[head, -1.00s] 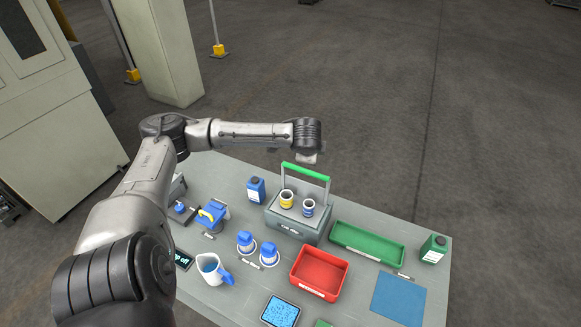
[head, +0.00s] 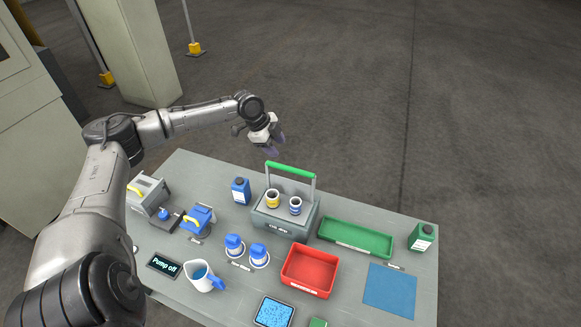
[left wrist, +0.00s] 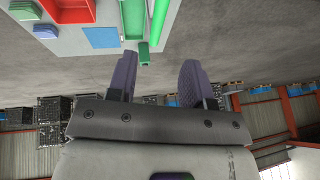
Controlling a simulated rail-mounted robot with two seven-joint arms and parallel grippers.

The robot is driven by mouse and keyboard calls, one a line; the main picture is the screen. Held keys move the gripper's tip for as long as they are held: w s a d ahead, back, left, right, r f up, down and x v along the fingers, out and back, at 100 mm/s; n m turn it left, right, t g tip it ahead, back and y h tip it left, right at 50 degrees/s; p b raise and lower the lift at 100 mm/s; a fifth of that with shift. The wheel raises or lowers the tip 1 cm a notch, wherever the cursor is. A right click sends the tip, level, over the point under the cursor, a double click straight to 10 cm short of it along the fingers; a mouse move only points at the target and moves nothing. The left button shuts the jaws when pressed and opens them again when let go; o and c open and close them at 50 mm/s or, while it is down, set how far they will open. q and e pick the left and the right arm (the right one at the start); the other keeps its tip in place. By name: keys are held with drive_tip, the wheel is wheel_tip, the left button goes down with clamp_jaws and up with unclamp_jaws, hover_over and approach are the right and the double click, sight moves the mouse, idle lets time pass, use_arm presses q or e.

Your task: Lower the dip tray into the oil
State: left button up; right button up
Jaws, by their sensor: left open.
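The dip tray has a green handle (head: 290,169) on two thin uprights, and stands at a grey box (head: 285,225) with a label too small to read surely. A yellow-banded cup-like part (head: 272,198) and a blue-banded one (head: 295,206) sit on top at the box. How deep the tray sits is hidden. My left gripper (head: 272,146) is open and empty, above and just behind the handle in the head view, apart from it. In the left wrist view its two dark fingers (left wrist: 155,78) are spread, with a green bar (left wrist: 158,20), apparently the handle, beyond them. My right gripper is not in view.
A red bin (head: 310,271), a green tray (head: 355,238) and a blue mat (head: 390,290) lie right of the box. A blue bottle (head: 241,191), two blue-capped items (head: 258,254) and a jug (head: 203,277) stand left. A green bottle (head: 422,237) stands far right.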

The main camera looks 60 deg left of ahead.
sight(292, 168)
use_arm(q)
drive_tip(key=x, duration=1.1)
drive_tip(key=shift+w+d+f, duration=0.1)
drive_tip(key=shift+d+f, duration=0.05)
drive_tip(key=shift+f, duration=0.1)
clamp_jaws()
